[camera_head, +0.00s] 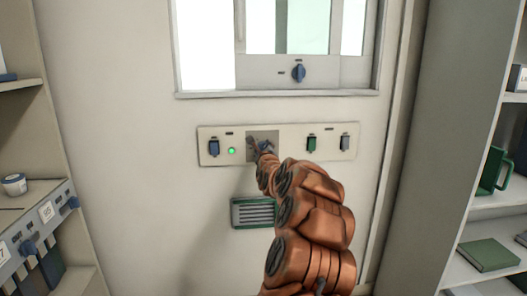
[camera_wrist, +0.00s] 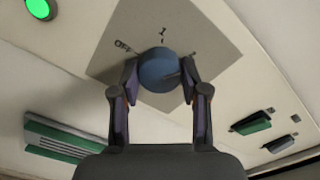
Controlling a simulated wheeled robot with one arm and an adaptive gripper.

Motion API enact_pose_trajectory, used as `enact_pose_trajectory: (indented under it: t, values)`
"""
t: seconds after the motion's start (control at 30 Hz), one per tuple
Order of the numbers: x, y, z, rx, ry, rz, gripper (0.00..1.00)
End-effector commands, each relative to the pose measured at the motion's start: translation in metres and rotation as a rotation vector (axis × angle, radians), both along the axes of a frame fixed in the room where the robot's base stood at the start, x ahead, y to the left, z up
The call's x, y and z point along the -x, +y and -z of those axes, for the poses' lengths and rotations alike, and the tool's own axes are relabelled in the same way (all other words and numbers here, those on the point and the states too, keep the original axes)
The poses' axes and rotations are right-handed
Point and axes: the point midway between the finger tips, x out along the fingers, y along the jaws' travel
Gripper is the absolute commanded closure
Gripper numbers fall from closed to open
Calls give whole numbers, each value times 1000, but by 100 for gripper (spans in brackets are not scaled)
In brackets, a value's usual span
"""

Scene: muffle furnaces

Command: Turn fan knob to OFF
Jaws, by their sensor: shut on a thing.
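The fan knob is a round blue knob (camera_wrist: 158,69) on a grey square plate (camera_wrist: 205,40), with small marks around it. In the wrist view my gripper (camera_wrist: 158,80) has one finger on each side of the knob and is shut on it. In the head view my gripper (camera_head: 262,148) reaches the grey plate on the wall panel (camera_head: 290,131), and the arm and fingers hide much of the knob.
A lit green lamp (camera_head: 232,151) and a blue switch (camera_head: 214,148) are left of the plate. Green (camera_head: 311,144) and grey (camera_head: 345,142) switches are right. A green vent (camera_head: 252,212) is below, and another blue knob (camera_head: 298,73) is above. Shelves (camera_head: 490,205) stand right.

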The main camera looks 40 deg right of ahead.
Motion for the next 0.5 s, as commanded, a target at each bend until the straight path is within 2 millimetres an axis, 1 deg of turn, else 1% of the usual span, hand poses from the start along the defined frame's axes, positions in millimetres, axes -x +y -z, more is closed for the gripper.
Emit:
enact_pose_trajectory:
  t: [0.27, 0.5]
  values:
    - [-1, 1, 3, 57, 41, -2, 90]
    - [-1, 1, 4, 146, 109, -1, 90]
